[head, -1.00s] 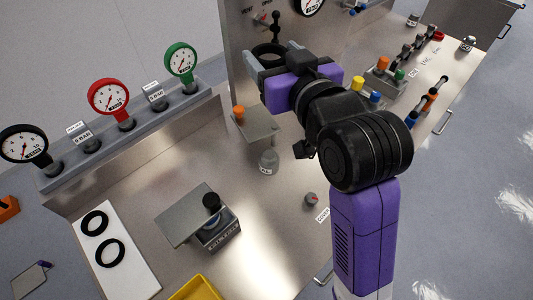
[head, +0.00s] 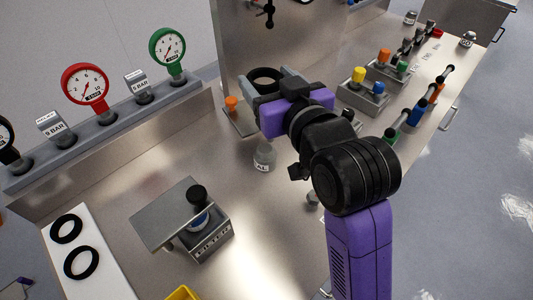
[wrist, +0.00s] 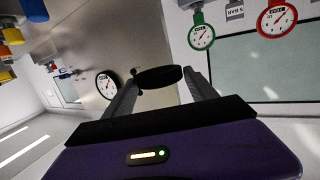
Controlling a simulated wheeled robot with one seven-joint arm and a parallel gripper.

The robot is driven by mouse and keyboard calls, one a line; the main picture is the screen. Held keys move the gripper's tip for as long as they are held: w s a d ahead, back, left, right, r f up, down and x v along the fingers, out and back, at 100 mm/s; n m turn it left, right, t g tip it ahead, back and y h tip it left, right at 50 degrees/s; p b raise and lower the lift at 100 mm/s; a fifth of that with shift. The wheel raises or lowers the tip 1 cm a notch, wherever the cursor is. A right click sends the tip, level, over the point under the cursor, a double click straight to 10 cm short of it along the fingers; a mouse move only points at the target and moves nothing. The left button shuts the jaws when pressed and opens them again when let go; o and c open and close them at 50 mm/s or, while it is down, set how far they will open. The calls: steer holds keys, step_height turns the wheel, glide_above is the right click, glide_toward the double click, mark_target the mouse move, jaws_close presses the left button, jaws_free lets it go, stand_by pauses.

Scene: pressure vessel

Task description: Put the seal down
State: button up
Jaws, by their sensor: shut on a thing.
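My gripper (head: 269,86) is shut on a black ring seal (head: 262,70), held in the air in front of the upright steel panel and above the steel bench. In the wrist view the seal (wrist: 158,74) shows nearly edge-on between the two grey fingers of my gripper (wrist: 160,88). Two more black ring seals, one upper (head: 67,229) and one lower (head: 81,263), lie flat and apart on a white mat (head: 104,277) at the lower left.
A filter box (head: 211,243) with a grey plate (head: 160,215) and black knob stands mid-bench. A small jar (head: 264,158) stands behind it. A gauge rail (head: 110,133) runs along the back left. Button boxes (head: 362,97) stand right of my arm. Bare bench lies around the jar.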

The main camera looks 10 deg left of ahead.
mark_target(268, 155)
step_height(268, 155, down, 18)
steer(key=shift+f, duration=0.25)
stand_by(0.4)
steer(key=shift+f+b, duration=0.3)
steer(key=shift+b, duration=0.05)
steer(key=o, duration=1.3)
steer(key=shift+o, duration=0.2)
steer(key=shift+s+d+r+p, duration=0.1)
steer(key=shift+s+r+p, duration=0.05)
steer(key=shift+r+p, duration=0.25)
steer(key=b+v, duration=0.2)
steer(key=v, duration=0.9)
steer(key=shift+s+d, duration=0.15)
steer(key=shift+s, duration=0.15)
steer(key=shift+f, duration=0.1)
